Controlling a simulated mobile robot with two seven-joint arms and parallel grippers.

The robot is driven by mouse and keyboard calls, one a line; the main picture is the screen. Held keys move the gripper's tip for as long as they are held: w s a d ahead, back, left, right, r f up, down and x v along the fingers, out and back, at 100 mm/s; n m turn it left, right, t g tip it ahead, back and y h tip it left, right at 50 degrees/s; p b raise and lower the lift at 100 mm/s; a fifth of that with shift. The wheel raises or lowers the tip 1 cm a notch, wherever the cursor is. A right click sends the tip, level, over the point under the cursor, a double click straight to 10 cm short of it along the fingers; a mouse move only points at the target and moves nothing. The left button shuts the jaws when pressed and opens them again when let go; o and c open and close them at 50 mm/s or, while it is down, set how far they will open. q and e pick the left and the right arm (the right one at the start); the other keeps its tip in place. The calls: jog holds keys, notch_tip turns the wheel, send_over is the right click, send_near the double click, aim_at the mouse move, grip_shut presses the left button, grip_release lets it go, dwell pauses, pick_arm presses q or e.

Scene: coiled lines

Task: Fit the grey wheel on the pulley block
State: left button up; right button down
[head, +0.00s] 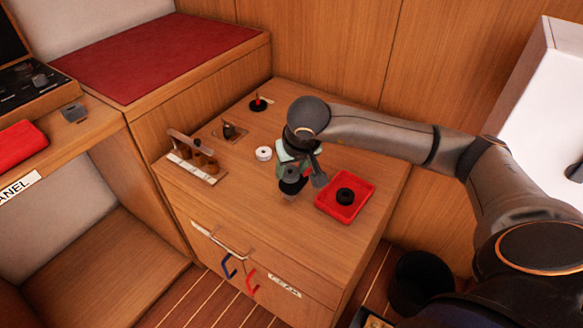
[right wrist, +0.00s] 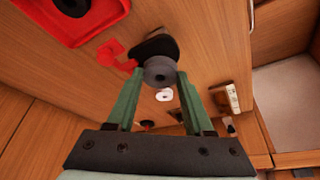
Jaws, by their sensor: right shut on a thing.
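The grey wheel (right wrist: 160,71) is between the green fingertips of my right gripper (right wrist: 161,78), which is shut on it. In the head view my right gripper (head: 297,180) is low over the cabinet top, left of the red tray. Right behind the wheel in the wrist view is a black rounded part (right wrist: 154,46), with a red piece (right wrist: 112,53) beside it. These may be the pulley block, but I cannot tell for sure. I cannot tell whether the wheel touches the black part. In the head view the gripper hides most of this spot. My left gripper is not in view.
A red tray (head: 326,207) holds a black wheel (head: 345,196). A white ring (head: 263,153), a black disc with a red pin (head: 258,104), a dark peg on a plate (head: 228,131) and a rack with brown pegs (head: 207,172) stand left and behind. The front middle is clear.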

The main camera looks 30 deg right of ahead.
pick_arm(q)
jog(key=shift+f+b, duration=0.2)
jog(key=shift+b, duration=0.1)
dwell(0.5)
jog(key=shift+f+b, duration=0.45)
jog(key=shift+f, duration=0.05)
dwell(1.1)
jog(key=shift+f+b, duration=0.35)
dwell(1.4)
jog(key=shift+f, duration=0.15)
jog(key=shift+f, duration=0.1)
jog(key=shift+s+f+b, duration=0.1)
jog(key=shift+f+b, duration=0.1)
jog(key=shift+b, duration=0.15)
dwell(0.5)
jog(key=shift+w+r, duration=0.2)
dwell(0.5)
